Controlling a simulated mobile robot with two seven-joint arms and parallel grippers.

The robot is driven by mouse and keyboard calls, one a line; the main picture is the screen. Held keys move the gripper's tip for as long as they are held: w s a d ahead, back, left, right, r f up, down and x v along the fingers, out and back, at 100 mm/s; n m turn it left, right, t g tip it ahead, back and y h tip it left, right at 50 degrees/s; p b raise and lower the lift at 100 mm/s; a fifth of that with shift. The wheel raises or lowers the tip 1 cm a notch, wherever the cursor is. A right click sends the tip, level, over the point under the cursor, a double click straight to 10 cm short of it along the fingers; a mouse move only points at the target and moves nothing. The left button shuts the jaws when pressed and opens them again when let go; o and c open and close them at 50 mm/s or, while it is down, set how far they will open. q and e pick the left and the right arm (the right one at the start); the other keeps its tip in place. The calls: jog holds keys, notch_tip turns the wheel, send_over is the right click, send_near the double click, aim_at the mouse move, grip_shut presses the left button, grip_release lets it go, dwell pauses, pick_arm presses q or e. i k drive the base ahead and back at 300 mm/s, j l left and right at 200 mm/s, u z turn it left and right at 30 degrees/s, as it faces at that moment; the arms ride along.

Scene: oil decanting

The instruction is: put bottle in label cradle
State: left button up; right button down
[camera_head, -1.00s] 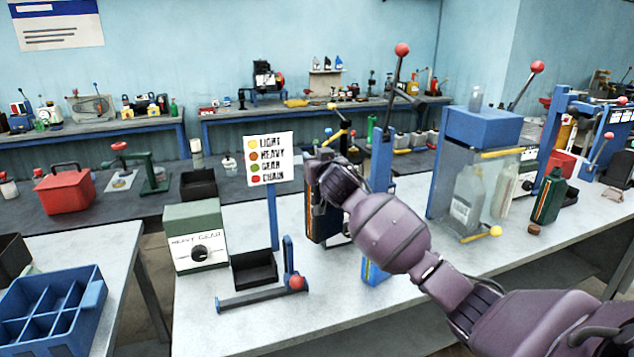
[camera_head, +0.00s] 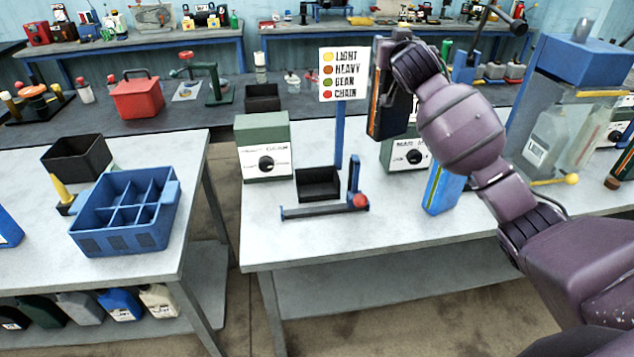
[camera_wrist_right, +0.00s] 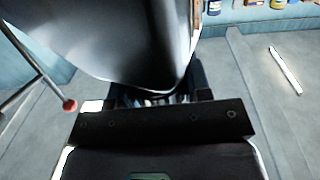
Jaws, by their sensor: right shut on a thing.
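My right gripper (camera_head: 392,52) is shut on a dark bottle (camera_head: 378,112) with an orange stripe. It holds the bottle upright, above the bench, just right of the label sign. The bottle also shows large and blurred in the right wrist view (camera_wrist_right: 135,35). A blue bracket (camera_head: 310,211) with an upright post and a red knob stands near the bench's front edge, left of the bottle. It looks like the label cradle, but I cannot be sure. A small black tray (camera_head: 318,186) sits behind it. My left gripper is not in view.
The label sign (camera_head: 343,75) stands on a blue post left of the bottle. A green-topped dial box (camera_head: 264,150) is further left, another dial box (camera_head: 408,154) is behind. A blue upright object (camera_head: 441,192) stands right. Bench (camera_head: 400,228) is clear in front.

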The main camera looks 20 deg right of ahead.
aim_at(318, 189)
jog(key=i+j+z, duration=0.15)
jog(key=j, duration=0.3)
jog(key=i+j+z, duration=0.1)
jog(key=j, duration=0.4)
jog(key=i+j+z, duration=0.15)
jog(key=j, duration=0.35)
jog(key=i+j+z, duration=0.15)
jog(key=j, duration=0.35)
